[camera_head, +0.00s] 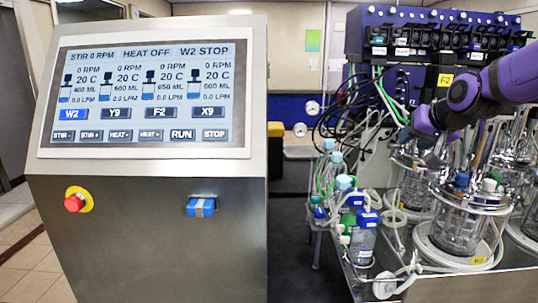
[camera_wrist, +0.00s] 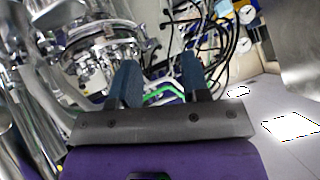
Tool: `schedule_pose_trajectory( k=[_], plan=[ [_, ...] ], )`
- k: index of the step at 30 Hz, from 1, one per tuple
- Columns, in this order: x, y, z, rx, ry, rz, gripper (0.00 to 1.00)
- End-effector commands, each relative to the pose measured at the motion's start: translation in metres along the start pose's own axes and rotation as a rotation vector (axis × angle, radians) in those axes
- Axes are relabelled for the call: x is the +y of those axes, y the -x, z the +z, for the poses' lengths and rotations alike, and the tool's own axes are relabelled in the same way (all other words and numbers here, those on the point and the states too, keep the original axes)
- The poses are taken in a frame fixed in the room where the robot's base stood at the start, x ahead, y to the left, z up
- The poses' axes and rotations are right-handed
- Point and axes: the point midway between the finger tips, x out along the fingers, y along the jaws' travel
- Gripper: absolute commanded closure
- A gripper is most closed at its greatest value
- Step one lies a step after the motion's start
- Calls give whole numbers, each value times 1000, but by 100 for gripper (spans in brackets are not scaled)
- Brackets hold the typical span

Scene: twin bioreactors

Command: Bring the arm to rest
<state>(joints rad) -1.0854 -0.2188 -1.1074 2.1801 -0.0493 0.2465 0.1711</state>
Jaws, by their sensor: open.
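My purple arm (camera_head: 490,88) reaches in from the right edge in the head view, over the glass bioreactor vessels. My gripper hangs at its end above the vessels, small and partly hidden there. In the wrist view my gripper (camera_wrist: 158,82) shows two dark blue-grey fingers standing apart with nothing between them. Behind the fingers are a metal vessel head (camera_wrist: 100,45), black cables and green tubing. I cannot tell the exact distance from the fingers to the vessel fittings.
A steel console with a touchscreen (camera_head: 147,97), a red emergency button (camera_head: 75,202) and a blue switch (camera_head: 201,208) stands at left. Bottles (camera_head: 362,240) stand beside a glass vessel (camera_head: 458,225). A purple control unit (camera_head: 440,30) is behind.

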Motion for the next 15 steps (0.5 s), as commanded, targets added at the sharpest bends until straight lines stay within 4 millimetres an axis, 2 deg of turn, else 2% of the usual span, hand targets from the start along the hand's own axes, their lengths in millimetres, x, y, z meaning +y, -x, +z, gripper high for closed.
schedule_pose_trajectory(
  k=[5, 15],
  plan=[
    [8, 33, 31, -79, -9, -34, 57],
    [7, 108, 90, -185, 46, -60, 57]
  ],
)
